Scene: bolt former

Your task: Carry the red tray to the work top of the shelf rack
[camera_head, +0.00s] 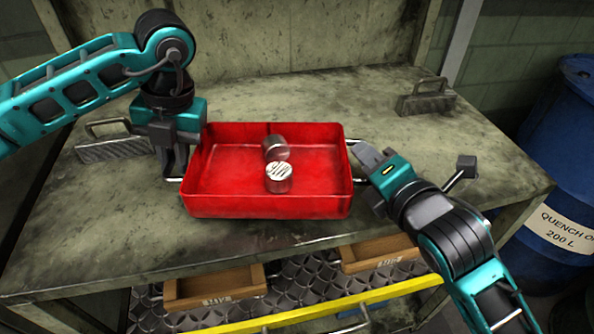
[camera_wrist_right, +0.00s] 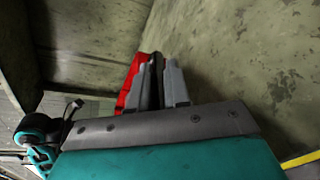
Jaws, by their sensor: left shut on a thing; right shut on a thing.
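The red tray (camera_head: 265,206) is at the front middle of the grey, stained work top (camera_head: 400,144) in the head view. It looks level; I cannot tell whether it rests on the top or hangs just above it. Two metal cylinders lie in it: one on its side (camera_head: 275,147) and one upright with a striped face (camera_head: 279,177). My left gripper (camera_head: 175,175) is shut on the tray's left handle. My right gripper (camera_head: 361,156) is shut on the right handle. The right wrist view shows the right fingers (camera_wrist_right: 158,85) beside a red strip of the tray (camera_wrist_right: 131,86).
Metal blocks with handles stand on the work top at left (camera_head: 113,142) and right (camera_head: 426,98). Wooden bins (camera_head: 215,287) sit on a lower shelf with a yellow front edge (camera_head: 310,307). A blue drum (camera_head: 563,180) stands at right. The top behind the tray is clear.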

